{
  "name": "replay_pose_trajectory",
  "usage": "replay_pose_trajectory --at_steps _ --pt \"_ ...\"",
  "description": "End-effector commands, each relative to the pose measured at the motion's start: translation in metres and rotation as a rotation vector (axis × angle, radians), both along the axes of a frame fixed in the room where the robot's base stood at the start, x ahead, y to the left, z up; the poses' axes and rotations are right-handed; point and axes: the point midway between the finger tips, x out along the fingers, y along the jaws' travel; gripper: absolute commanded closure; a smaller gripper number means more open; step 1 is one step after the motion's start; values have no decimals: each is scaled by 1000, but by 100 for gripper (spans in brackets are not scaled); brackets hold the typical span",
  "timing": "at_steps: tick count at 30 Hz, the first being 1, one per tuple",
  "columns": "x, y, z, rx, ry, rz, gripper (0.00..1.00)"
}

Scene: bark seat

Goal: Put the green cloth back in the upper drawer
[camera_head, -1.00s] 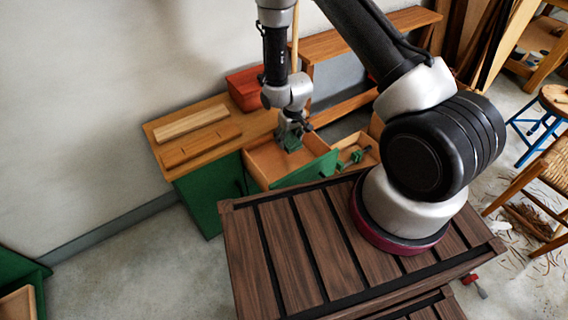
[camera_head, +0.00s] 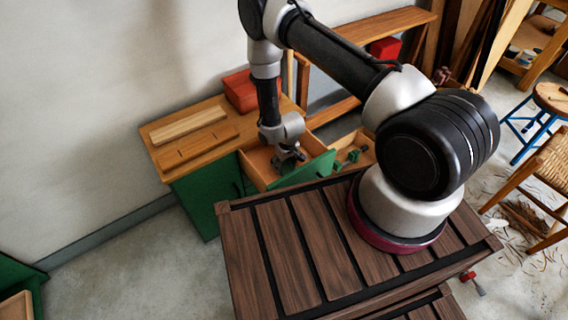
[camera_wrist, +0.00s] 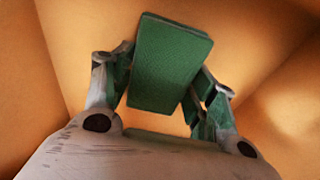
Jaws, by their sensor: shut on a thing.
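My gripper (camera_head: 287,161) is down inside the open upper drawer (camera_head: 256,168) of the green cabinet. The wrist view shows my gripper (camera_wrist: 166,72) shut on the green cloth (camera_wrist: 172,58), a folded flat block held between the two fingers. The drawer's orange wooden walls and floor (camera_wrist: 265,55) surround it in that view. I cannot tell whether the cloth touches the drawer floor. In the head view the cloth is mostly hidden by my gripper. The drawer's green front (camera_head: 306,172) faces the dark slatted top.
A red box (camera_head: 241,91) and wooden pieces (camera_head: 188,125) lie on the cabinet top (camera_head: 160,135). Another open wooden compartment (camera_head: 355,147) with green items sits just right of the drawer. The dark slatted wooden top (camera_head: 290,250) is clear in front.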

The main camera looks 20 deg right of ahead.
Motion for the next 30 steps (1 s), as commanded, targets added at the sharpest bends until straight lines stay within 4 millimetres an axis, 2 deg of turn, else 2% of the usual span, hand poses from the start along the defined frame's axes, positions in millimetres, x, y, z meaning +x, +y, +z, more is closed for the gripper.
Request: replay_pose_trajectory --at_steps 6,7,9,10,22,26,30 --pt "-1 0 -3 0 1 0 62" --pt "0 0 -3 0 1 0 37" --pt "0 0 -3 0 1 0 24" --pt "0 0 -3 0 1 0 21" --pt "0 0 3 0 0 0 21" --pt "-2 -1 22 0 -1 0 21" --pt "-7 -2 54 0 -1 0 21"
